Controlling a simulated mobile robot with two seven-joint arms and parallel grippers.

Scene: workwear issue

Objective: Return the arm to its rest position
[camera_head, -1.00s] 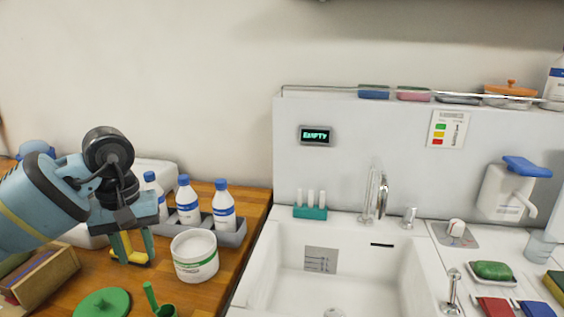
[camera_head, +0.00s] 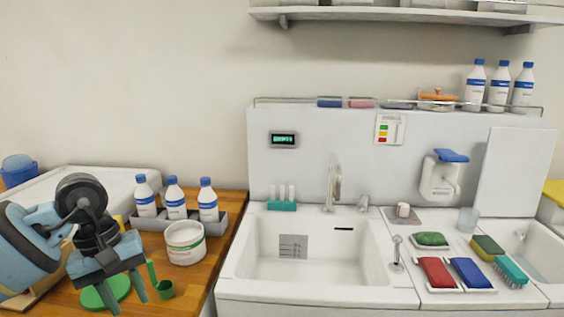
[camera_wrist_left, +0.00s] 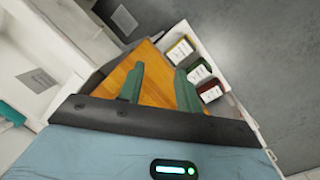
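My left gripper (camera_head: 128,302) is at the lower left of the head view, in front of the wooden counter (camera_head: 205,268). Its two fingers are apart with nothing between them. It also shows in the left wrist view (camera_wrist_left: 158,80), where its fingers are spread over bare wood. The gripper partly covers a green round lid (camera_head: 104,291). A green scoop (camera_head: 165,290) and a white tub (camera_head: 185,243) are to its right. My right gripper is not in view.
Several blue-capped bottles stand in a grey tray (camera_head: 213,222) behind the tub. A white sink (camera_head: 305,272) is to the right. A shelf (camera_head: 400,14) crosses the top right. The wrist view shows yellow, green and red labelled items (camera_wrist_left: 198,70) and grey floor (camera_wrist_left: 265,50).

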